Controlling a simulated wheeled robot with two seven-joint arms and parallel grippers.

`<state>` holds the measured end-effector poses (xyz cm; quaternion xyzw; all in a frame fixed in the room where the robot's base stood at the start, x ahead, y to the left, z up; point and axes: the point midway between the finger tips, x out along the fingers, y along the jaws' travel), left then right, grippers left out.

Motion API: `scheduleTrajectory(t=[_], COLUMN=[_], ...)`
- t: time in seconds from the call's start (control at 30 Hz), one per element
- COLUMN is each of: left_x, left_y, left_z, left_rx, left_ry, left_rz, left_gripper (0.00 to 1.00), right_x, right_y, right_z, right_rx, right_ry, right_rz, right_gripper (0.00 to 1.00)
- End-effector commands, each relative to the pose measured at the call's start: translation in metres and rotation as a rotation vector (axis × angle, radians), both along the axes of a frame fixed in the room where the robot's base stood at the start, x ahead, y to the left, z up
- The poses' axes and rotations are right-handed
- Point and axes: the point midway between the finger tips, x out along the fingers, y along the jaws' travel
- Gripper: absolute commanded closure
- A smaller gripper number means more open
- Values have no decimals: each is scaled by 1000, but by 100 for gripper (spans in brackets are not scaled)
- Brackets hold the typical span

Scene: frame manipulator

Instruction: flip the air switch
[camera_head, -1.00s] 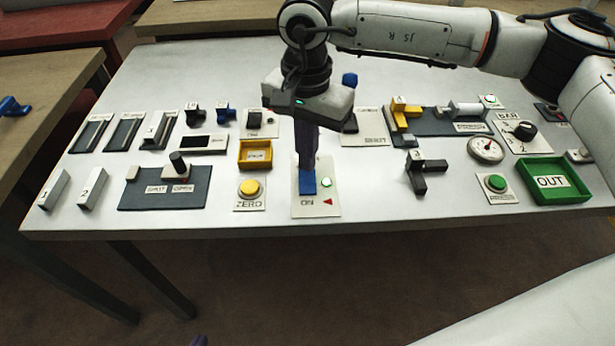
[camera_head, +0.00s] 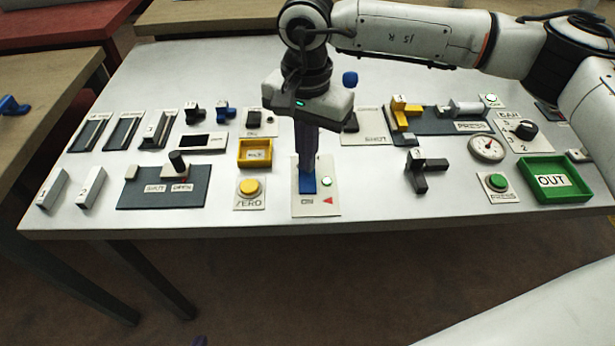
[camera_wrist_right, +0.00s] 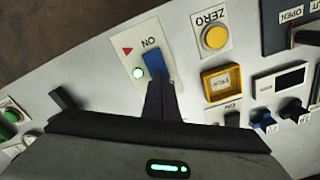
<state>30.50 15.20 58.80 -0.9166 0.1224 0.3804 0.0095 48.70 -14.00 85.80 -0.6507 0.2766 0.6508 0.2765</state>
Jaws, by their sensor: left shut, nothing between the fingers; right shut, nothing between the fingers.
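The air switch is a blue lever (camera_head: 307,186) on a light plate (camera_head: 319,209) marked ON with a red triangle, near the table's front edge. A small green lamp (camera_head: 327,181) beside the lever is lit; it also glows in the right wrist view (camera_wrist_right: 139,73). My right gripper (camera_head: 307,172) points straight down, shut and empty, with its fingertips at the lever, seemingly touching it. In the right wrist view the blue lever (camera_wrist_right: 152,61) shows just beyond the fingertips, which hide part of it. Only a small purple tip of my left gripper (camera_head: 200,341) shows at the bottom edge.
A yellow ZERO button (camera_head: 249,188) and a yellow tray (camera_head: 255,152) lie just left of the switch. A dark T-shaped part (camera_head: 428,172), a green button (camera_head: 497,182) and a green OUT tray (camera_head: 552,181) lie to the right. Bare tabletop lies between plate and T-shaped part.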

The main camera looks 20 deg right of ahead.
Motion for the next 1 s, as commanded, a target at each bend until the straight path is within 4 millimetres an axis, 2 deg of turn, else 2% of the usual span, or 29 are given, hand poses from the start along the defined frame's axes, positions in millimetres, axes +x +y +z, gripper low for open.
scheduleTrajectory(t=[0.7, 1.0], left_x=[-1, 0], left_y=[0, 0], left_z=[-11, -3], left_rx=[1, 0], left_ry=[3, 1], left_rz=[0, 0], left_gripper=[100, 100], right_x=[0, 0], right_y=[0, 0], right_z=[-12, 0], right_rx=[1, 1], right_ry=[1, -1], right_rz=[0, 0], right_gripper=[100, 100])
